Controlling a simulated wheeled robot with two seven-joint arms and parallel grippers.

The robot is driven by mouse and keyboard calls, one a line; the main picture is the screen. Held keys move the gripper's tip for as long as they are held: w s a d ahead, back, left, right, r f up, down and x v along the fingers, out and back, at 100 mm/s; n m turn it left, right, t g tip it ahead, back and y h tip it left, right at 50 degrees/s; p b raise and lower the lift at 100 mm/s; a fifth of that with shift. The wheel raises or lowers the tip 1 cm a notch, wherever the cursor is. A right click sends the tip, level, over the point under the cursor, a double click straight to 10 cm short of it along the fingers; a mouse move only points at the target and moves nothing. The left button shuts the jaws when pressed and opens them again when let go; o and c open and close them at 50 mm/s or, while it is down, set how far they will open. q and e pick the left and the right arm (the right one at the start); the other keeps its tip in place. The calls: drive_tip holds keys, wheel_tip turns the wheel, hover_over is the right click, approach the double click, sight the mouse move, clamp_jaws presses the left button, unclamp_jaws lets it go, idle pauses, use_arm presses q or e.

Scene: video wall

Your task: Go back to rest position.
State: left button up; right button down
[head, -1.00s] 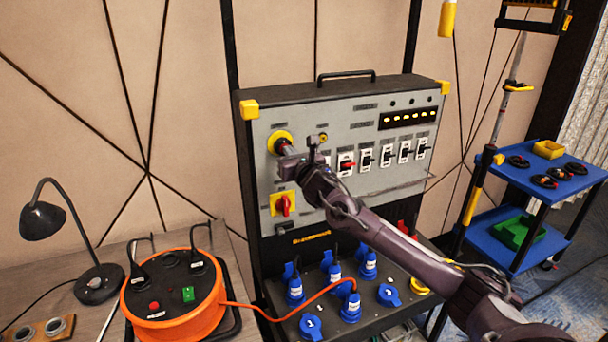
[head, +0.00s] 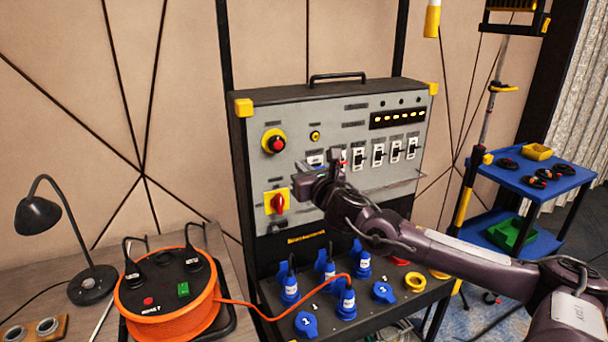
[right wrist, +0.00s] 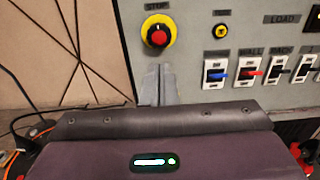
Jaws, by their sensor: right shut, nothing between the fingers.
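My right gripper (head: 302,181) is shut and empty. It is in front of the grey face of the control panel (head: 352,118), below and right of the red stop button (head: 275,142) on its yellow ring. In the right wrist view its closed fingers (right wrist: 158,84) point at the panel just below the stop button (right wrist: 158,36), apart from it in the picture. The arm partly covers the row of breaker switches (head: 378,156). My left gripper is not in view.
A red rotary switch (head: 278,203) sits left of the gripper. Blue sockets (head: 345,304) line the lower ledge. An orange cable reel (head: 175,318) and a desk lamp (head: 38,216) stand at left. A blue cart (head: 545,180) stands at right, behind my right arm.

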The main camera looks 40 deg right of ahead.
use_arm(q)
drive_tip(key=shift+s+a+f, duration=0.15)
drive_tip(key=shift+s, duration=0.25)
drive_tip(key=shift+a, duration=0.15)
